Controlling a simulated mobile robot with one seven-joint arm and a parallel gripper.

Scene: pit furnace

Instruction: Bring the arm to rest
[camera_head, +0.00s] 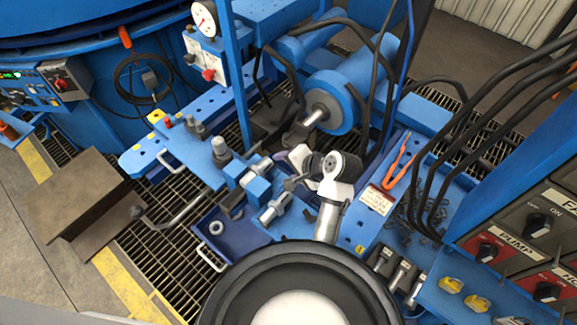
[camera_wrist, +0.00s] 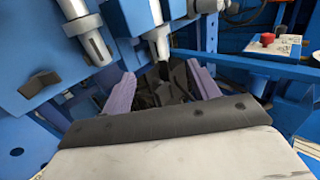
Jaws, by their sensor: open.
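In the wrist view my gripper (camera_wrist: 162,88) shows as two purple-grey fingers standing well apart. It is open, and nothing is clamped between the fingers. Dark shapes lie beyond the gap, too unclear to name. A grey metal rod (camera_wrist: 158,42) in a blue holder stands just beyond the fingertips; I cannot tell whether it touches them. In the head view my arm (camera_head: 328,215) reaches from the bottom middle out over the blue bench. Its far end is partly hidden there, so the fingers do not show clearly.
A blue cylinder (camera_head: 340,95) lies behind my arm. Black cables (camera_head: 450,130) hang at the right above a switch panel (camera_head: 535,230). An orange tool (camera_head: 398,160) lies on the bench. A brown box (camera_head: 82,205) stands on the floor at left. A blue upright (camera_head: 236,75) rises near the gauge.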

